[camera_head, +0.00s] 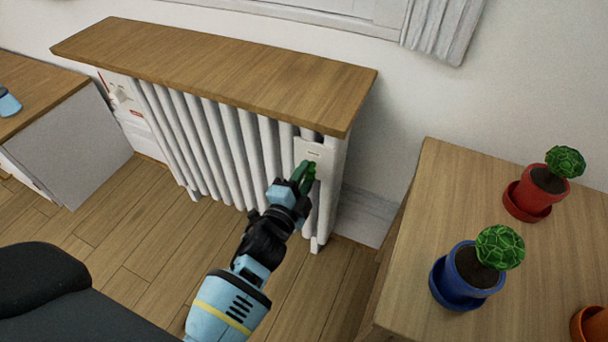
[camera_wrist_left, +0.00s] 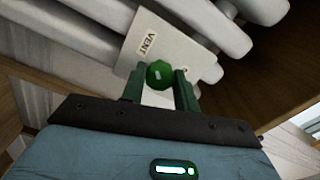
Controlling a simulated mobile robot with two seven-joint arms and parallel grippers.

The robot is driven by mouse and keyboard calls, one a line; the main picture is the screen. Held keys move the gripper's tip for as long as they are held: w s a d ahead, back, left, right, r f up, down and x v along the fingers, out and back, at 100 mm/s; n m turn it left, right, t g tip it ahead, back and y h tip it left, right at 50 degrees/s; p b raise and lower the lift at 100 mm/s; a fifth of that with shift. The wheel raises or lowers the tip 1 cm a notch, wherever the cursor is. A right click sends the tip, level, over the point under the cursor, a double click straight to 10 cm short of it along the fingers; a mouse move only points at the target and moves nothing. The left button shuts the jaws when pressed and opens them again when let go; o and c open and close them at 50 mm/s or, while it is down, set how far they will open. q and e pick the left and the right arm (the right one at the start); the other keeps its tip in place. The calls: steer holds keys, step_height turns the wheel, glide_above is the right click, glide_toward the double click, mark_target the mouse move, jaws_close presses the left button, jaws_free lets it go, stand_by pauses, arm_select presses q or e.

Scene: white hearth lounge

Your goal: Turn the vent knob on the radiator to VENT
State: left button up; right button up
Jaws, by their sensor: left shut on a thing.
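The white radiator (camera_head: 205,135) stands against the wall under a wooden top. A pale plate (camera_head: 315,152) is on its right end; the plate also shows in the wrist view (camera_wrist_left: 176,44) with a VENT label (camera_wrist_left: 147,44). The green vent knob (camera_wrist_left: 159,75) sits on the plate, with a small pale mark on its face. My left gripper (camera_head: 303,172) is at the plate, and its dark green fingers (camera_wrist_left: 158,88) are shut on the knob, one on each side. In the head view the fingers largely hide the knob. My right gripper is not in view.
A wooden table (camera_head: 415,285) at the right holds a red pot (camera_head: 528,200), a blue pot (camera_head: 470,275) and part of an orange pot (camera_head: 593,325). A cabinet (camera_head: 75,140) stands at the left. A white unit (camera_head: 122,95) is on the radiator's left end.

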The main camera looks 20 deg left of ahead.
arm_select(q)
steer(key=shift+n+p, duration=0.35)
steer(key=shift+n, duration=0.85)
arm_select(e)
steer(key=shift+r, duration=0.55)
arm_select(q)
steer(key=shift+n, duration=0.4)
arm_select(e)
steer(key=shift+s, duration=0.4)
arm_select(q)
steer(key=o, duration=1)
steer(key=shift+c, duration=0.2)
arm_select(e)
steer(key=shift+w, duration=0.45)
